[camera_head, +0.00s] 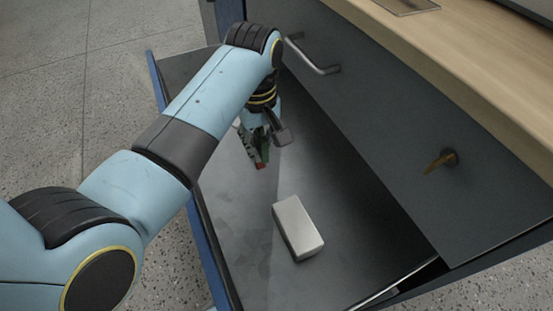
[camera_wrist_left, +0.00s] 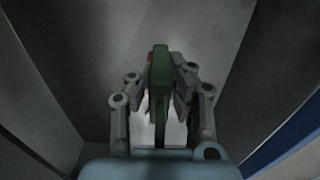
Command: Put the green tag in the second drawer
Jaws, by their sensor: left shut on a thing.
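My left gripper (camera_head: 256,148) is inside an open drawer (camera_head: 232,264), above its grey floor. It is shut on the green tag (camera_wrist_left: 160,84), which stands edge-on between the fingers in the left wrist view. In the head view the tag (camera_head: 265,149) shows as a small green strip with a red spot near its lower end. My left gripper (camera_wrist_left: 160,100) hides part of it. I cannot tell whether the tag touches the drawer floor. My right gripper is not in view.
A light grey block (camera_head: 298,228) lies in the drawer, nearer than the gripper. A closed front with a bar handle (camera_head: 313,58) and a brass-coloured key or knob (camera_head: 441,161) rises on the right, under a wooden top (camera_head: 470,65). Speckled floor lies left.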

